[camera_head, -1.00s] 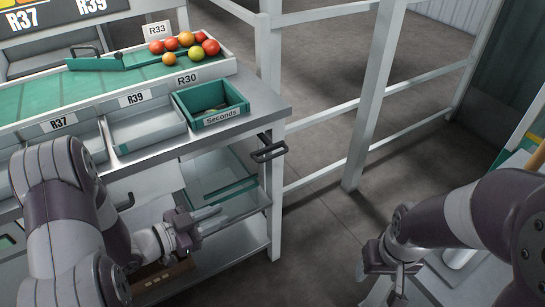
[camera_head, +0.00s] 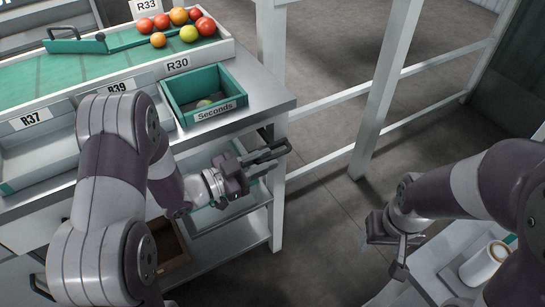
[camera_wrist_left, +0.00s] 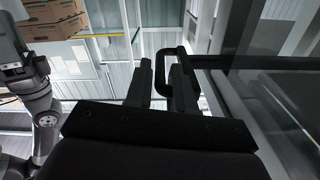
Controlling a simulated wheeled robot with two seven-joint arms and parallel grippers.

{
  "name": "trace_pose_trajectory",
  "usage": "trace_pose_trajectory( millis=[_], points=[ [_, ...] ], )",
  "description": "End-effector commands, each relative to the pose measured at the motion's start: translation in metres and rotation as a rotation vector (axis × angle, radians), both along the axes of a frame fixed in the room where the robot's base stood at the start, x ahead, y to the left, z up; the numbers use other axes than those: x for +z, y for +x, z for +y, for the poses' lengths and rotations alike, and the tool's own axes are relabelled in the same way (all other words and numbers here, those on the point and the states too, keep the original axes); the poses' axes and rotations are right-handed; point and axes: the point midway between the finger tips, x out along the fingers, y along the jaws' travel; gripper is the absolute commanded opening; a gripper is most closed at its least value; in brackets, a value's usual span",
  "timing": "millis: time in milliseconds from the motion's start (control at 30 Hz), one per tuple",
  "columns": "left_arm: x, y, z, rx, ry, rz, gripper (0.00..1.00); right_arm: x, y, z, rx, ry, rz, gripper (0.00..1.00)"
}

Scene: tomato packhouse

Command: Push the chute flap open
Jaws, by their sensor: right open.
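A black loop handle (camera_head: 283,147) juts from the right end of the sorting bench, and it also shows in the left wrist view (camera_wrist_left: 172,50). The flap itself is not clear; its face is hidden or cannot be told from the bench end. My left gripper (camera_head: 264,160) is at this handle. In the left wrist view my left fingers (camera_wrist_left: 162,82) are apart, with the handle's near bar between or just beyond their tips. Contact cannot be told. My right gripper (camera_head: 402,255) is open and empty, pointing down at the lower right.
White railing (camera_head: 375,90) stands behind. Floor between is clear.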

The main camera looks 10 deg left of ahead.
Motion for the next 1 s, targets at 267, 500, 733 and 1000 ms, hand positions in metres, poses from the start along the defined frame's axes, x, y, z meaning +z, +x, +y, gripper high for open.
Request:
trace_pose_trajectory(
  millis=[267, 500, 733, 1000],
  points=[
    [0.000, 0.014, -0.020, -0.001, 0.000, 0.000, 0.23, -0.003, 0.000, 0.000, 0.000, 0.000, 0.000, 0.66],
    [0.000, 0.015, -0.021, 0.001, -0.001, 0.001, 0.23, -0.003, 0.000, 0.000, 0.000, 0.000, 0.000, 0.66],
    [0.000, 0.015, -0.021, 0.000, -0.001, 0.001, 0.00, -0.003, 0.000, 0.000, 0.000, 0.000, 0.000, 0.66],
    [-0.045, 0.018, -0.019, 0.000, 0.064, -0.088, 0.00, -0.047, 0.000, 0.000, 0.000, 0.000, 0.000, 0.66]
  ],
)
